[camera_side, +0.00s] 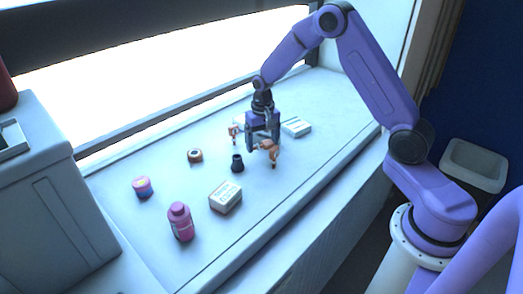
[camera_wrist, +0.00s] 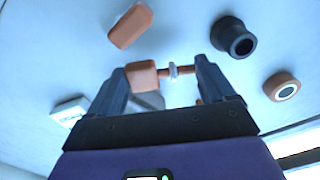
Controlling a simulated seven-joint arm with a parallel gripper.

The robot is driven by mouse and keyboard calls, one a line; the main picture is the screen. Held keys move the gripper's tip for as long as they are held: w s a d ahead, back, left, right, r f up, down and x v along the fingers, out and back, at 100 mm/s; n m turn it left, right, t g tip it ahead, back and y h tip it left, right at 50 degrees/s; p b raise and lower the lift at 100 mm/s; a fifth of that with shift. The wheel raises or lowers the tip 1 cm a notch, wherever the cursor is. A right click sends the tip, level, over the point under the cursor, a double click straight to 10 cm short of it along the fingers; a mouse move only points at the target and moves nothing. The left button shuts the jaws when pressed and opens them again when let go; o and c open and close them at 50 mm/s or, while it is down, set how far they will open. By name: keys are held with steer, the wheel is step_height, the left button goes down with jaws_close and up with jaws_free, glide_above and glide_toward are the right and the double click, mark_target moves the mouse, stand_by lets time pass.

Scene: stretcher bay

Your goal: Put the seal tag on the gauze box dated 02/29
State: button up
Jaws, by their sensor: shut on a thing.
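My gripper (camera_side: 257,143) is over the bench behind the near white box, with orange at its fingertips. Another white box (camera_side: 296,127) lies behind and right of my gripper; a white box also shows at left in the wrist view (camera_wrist: 69,110). The dates are too blurred to read.
A black flanged piece (camera_side: 237,163) stands near my gripper. A brown-orange roll (camera_side: 195,155), a pink-and-blue jar (camera_side: 142,186) and a pink bottle (camera_side: 180,222) stand to the left. The wrist view shows an orange block (camera_wrist: 131,25). The window wall bounds the back.

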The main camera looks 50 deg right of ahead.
mark_target(262, 146)
steer(key=shift+f, duration=1.8)
steer(key=shift+f, duration=0.15)
steer(key=o, duration=0.9)
steer(key=shift+o, duration=0.2)
